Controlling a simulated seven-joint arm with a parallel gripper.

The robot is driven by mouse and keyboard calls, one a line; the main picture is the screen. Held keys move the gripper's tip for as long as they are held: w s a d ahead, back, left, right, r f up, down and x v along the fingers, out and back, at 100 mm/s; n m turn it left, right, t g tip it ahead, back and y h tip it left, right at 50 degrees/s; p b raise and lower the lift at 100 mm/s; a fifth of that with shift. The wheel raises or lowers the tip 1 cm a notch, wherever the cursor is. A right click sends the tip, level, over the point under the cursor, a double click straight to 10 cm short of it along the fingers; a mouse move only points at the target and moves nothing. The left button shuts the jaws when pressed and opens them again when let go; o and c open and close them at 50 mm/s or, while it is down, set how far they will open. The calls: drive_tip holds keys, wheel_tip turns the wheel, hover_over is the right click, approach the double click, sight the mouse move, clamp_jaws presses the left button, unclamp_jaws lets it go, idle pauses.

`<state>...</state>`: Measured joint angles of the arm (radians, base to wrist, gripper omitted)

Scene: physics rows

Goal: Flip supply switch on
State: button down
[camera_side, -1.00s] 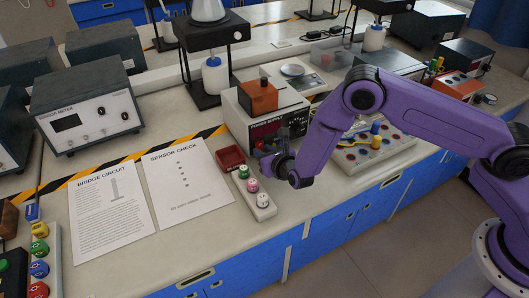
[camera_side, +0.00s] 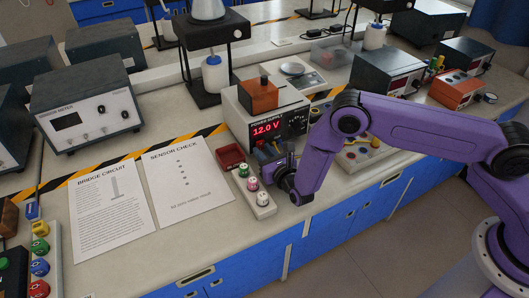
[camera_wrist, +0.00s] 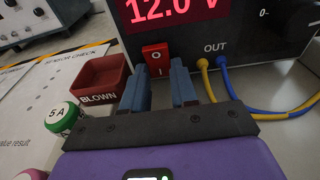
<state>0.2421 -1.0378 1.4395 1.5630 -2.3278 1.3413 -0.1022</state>
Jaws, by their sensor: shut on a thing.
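The power supply (camera_side: 243,128) stands on the bench, its display (camera_side: 267,129) lit red and reading 12.0 V. In the wrist view the display (camera_wrist: 172,10) is also lit. The red supply switch (camera_wrist: 155,52), marked O above and I below, sits on its front panel under the display. My gripper (camera_wrist: 161,72) is at the panel, with its two blue fingers close around the lower part of the switch. The finger contact is partly hidden. In the side view my gripper (camera_side: 268,155) is in front of the supply and hides the switch.
A red BLOWN tray (camera_wrist: 103,78) and a holder with several round fuses (camera_side: 256,190) stand left of my gripper. Yellow and blue leads (camera_wrist: 232,90) run from OUT at the right. An orange box (camera_side: 263,94) sits on the supply.

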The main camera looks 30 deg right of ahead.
drive_tip(key=c, duration=0.9)
unclamp_jaws()
drive_tip(key=s, duration=0.5)
drive_tip(key=s+r, duration=0.1)
drive_tip(key=s, duration=0.5)
drive_tip(key=s+r, duration=0.1)
drive_tip(key=s, duration=0.5)
drive_tip(key=shift+s+r, duration=0.15)
drive_tip(key=s+d+r+m+g+h, duration=0.3)
drive_tip(key=d+r+m+g+h, duration=0.15)
drive_tip(key=d+r+m, duration=0.25)
drive_tip(key=s+d+r+m+g+h, duration=0.3)
drive_tip(key=d+r+m+g+h, duration=0.15)
drive_tip(key=d+r+m, duration=0.35)
drive_tip(key=s+r+m+g+y, duration=0.2)
drive_tip(key=s+y, duration=0.1)
drive_tip(key=s, duration=0.3)
drive_tip(key=s+d+r+m+g+y, duration=0.1)
drive_tip(key=s+m+g+y, duration=0.1)
drive_tip(key=s, duration=0.4)
drive_tip(key=s+d+r+m+g+y, duration=0.1)
drive_tip(key=s+r+m+g+y, duration=0.1)
drive_tip(key=s, duration=0.4)
drive_tip(key=shift+r+m+g+y, duration=0.3)
drive_tip(key=shift+m+g+y, duration=0.3)
drive_tip(key=shift+m+y, duration=0.6)
